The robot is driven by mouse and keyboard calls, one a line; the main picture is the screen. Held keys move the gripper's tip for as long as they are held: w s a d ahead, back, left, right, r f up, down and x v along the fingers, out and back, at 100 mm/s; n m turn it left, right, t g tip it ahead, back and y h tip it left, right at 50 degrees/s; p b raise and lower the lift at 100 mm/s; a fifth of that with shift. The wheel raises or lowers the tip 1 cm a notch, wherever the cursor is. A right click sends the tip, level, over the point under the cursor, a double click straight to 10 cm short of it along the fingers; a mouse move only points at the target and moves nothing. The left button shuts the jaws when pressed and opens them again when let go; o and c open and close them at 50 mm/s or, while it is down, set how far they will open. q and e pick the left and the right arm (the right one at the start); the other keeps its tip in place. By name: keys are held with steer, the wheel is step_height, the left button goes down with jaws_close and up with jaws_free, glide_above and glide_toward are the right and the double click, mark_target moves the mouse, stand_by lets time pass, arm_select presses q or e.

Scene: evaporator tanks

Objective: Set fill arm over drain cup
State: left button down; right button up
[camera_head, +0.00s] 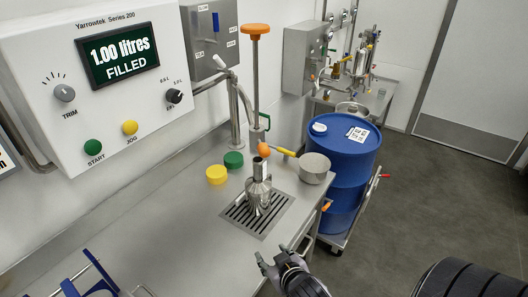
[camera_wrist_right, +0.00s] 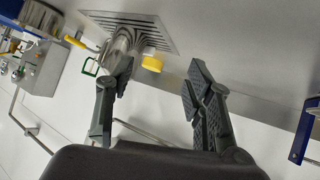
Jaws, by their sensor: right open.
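I cannot tell which one is the drain cup. My right gripper (camera_head: 278,260) is open and empty, in front of the grate and apart from the vessel; its spread fingers (camera_wrist_right: 160,75) also show in the right wrist view. My left gripper is out of view.
A yellow cap (camera_head: 216,174) and a green cap (camera_head: 233,160) lie left of the grate. A tall orange T-handle (camera_head: 256,29) rises behind. The control panel (camera_head: 95,85) reads 1.00 litres filled. A blue drum (camera_head: 345,165) stands right; a blue frame (camera_head: 90,278) is front left. The middle counter is clear.

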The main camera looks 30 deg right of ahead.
mark_target(266, 155)
steer(key=w+d+r+m+t+h, duration=0.1)
steer(key=w+d+r+t, duration=0.15)
steer(key=r, duration=0.75)
steer(key=w+d+r+t+h, duration=0.15)
steer(key=r+t, duration=0.25)
steer(key=r, duration=0.6)
steer(key=p+x, duration=0.1)
steer(key=x, duration=0.4)
steer(key=p+x, duration=0.1)
steer(key=x, duration=0.5)
steer(key=d+p+x, duration=0.1)
steer(key=x, duration=0.4)
steer(key=shift+w+d+f+p, duration=0.1)
steer(key=shift+d+p, duration=0.1)
steer(key=shift+p, duration=0.1)
jaws_close()
